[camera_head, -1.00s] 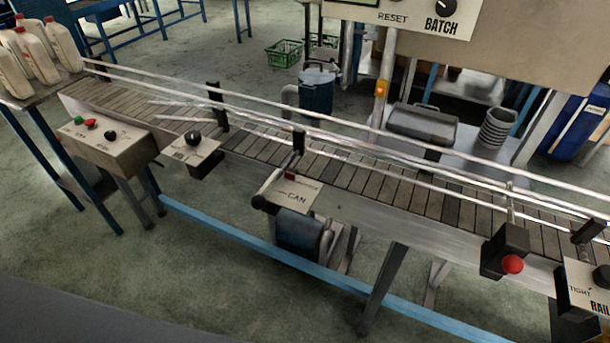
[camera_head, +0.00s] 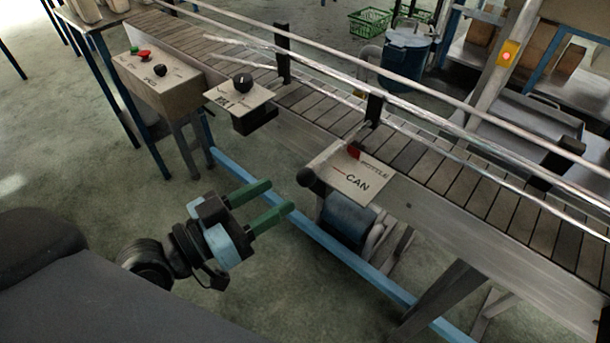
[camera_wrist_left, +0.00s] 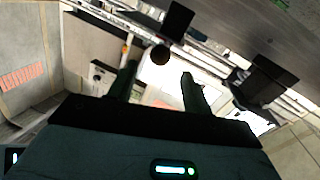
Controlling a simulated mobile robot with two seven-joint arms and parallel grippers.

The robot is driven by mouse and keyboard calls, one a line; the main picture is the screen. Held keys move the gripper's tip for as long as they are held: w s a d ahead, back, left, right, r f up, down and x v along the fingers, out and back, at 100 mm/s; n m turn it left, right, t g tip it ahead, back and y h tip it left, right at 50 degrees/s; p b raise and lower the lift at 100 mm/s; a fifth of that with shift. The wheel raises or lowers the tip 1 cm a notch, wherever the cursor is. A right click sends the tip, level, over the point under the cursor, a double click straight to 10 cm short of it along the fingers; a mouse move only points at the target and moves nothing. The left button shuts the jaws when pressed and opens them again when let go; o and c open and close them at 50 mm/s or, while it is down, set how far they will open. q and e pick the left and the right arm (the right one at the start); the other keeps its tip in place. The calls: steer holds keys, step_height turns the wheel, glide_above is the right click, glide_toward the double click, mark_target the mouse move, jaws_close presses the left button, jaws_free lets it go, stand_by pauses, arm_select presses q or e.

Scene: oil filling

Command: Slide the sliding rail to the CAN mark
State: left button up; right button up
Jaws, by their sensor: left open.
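A plate (camera_head: 345,172) on the conveyor's near side carries a BOTTLE mark and, nearer to me, the CAN mark (camera_head: 357,181). A red pointer (camera_head: 352,152) sits at the BOTTLE end, away from CAN. A dark round knob (camera_head: 308,177) is at the plate's left edge. My left gripper (camera_head: 281,196) is open and empty, its green fingers just left of the knob and apart from it. In the left wrist view a dark knob (camera_wrist_left: 160,55) shows beyond the open fingers. My right gripper is out of view.
A control box (camera_head: 165,82) with green and red buttons stands left of the conveyor. A second plate with a black knob (camera_head: 242,82) is between. A blue floor beam (camera_head: 330,245) runs below. The floor around my left gripper is clear.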

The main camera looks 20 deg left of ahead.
mark_target(306, 178)
arm_select(q)
steer(key=shift+p+x, duration=0.3)
steer(key=shift+x, duration=3.65)
steer(key=shift+s, duration=0.1)
jaws_close()
